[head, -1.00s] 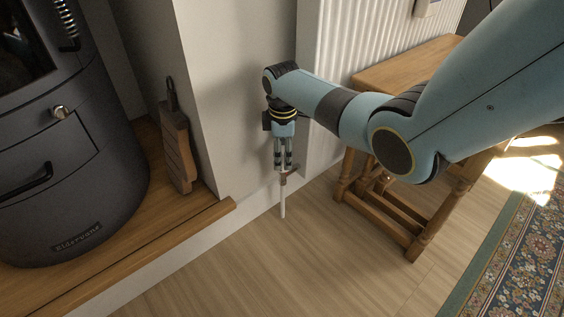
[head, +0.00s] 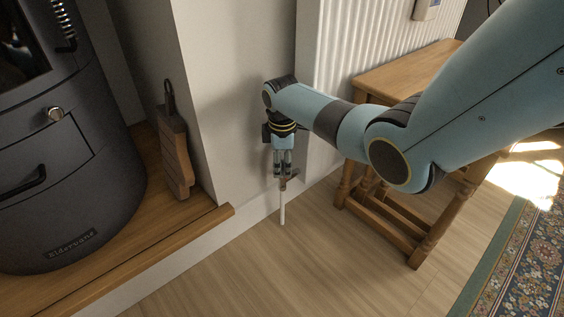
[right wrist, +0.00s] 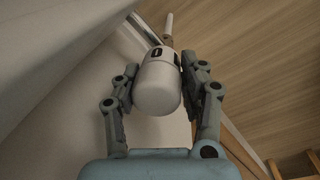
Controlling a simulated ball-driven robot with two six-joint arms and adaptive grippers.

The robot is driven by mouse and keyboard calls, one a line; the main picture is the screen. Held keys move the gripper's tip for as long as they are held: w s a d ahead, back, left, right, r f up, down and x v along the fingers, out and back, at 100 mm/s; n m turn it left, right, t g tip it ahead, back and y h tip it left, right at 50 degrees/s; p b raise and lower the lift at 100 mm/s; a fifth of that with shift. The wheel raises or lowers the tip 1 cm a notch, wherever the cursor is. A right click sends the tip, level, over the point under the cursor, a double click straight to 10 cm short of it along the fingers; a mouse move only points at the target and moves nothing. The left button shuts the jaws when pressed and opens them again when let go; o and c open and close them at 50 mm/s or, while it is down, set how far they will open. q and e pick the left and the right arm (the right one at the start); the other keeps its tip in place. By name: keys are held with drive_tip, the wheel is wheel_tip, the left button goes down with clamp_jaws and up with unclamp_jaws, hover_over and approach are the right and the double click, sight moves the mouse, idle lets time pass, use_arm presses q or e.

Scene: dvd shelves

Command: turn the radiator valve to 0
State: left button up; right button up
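The radiator valve (right wrist: 158,86) shows in the right wrist view as a white rounded knob with a small dark mark near its far end. My right gripper (right wrist: 161,65) has its fingers on either side of the knob. A thin gap shows by the left finger, and the right finger lies very close to the knob; contact is unclear. In the head view my right gripper (head: 283,174) points down over the valve's pipe (head: 282,208), low beside the wall, and its fingers mostly hide the knob. My left gripper is not in view.
The white radiator (head: 345,50) rises behind my right arm. A wooden table (head: 375,225) stands close on the right. The front floor is clear.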

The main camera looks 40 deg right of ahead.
drive_tip(key=c, duration=0.5)
drive_tip(key=shift+w+r+m+p, duration=0.1)
drive_tip(key=shift+r+m+p, duration=0.1)
drive_tip(key=shift+m+p, duration=0.65)
drive_tip(key=m, duration=0.3)
drive_tip(key=shift+p, duration=0.4)
drive_tip(key=m, duration=0.3)
drive_tip(key=shift+f+m+g+h, duration=0.15)
drive_tip(key=shift+m+g+h, duration=0.1)
drive_tip(key=shift+g+h, duration=0.05)
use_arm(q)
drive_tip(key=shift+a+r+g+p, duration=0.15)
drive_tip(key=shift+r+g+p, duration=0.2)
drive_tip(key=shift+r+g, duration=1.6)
use_arm(e)
drive_tip(key=shift+d+m, duration=0.1)
drive_tip(key=shift+m, duration=1.7)
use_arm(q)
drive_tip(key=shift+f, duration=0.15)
